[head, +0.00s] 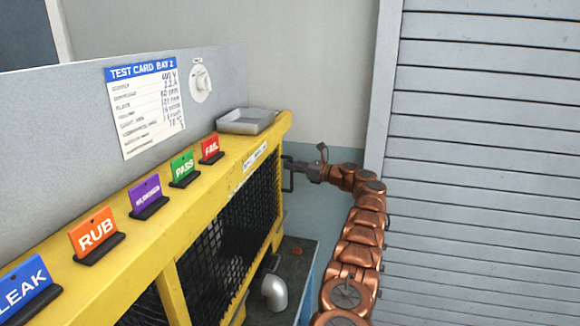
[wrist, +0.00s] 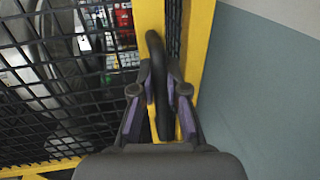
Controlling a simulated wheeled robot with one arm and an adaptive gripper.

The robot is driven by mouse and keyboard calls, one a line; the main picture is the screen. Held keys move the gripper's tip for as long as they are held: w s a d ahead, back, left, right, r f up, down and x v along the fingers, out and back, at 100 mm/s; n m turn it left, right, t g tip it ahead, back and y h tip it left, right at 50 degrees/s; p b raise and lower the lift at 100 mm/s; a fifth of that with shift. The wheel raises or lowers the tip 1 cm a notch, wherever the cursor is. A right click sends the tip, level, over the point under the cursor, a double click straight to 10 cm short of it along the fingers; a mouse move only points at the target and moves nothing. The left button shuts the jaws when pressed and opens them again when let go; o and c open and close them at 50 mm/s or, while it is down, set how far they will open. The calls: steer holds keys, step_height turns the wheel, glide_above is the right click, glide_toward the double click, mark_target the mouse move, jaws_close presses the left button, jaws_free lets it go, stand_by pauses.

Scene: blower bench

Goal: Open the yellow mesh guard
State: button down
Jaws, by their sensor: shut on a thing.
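The yellow mesh guard (head: 232,245) has a yellow frame with black mesh and lines the front of the yellow bench housing. It looks flush with the housing in the head view. Its black bar handle (wrist: 157,60) stands upright by a yellow post in the wrist view. My gripper (head: 296,168) reaches in from the right at the guard's far end. In the wrist view my gripper (wrist: 159,88) has its two fingers on either side of the handle and is shut on it. The fingers hide part of the handle.
A grey tray (head: 246,120) and several label cards, such as RUB (head: 96,234) and FAIL (head: 210,149), stand on the yellow top. A grey pipe elbow (head: 275,292) sits below the guard. A ribbed shutter (head: 480,170) fills the right side.

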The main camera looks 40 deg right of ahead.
steer(key=c, duration=1.2)
jaws_free()
steer(key=v, duration=1.2)
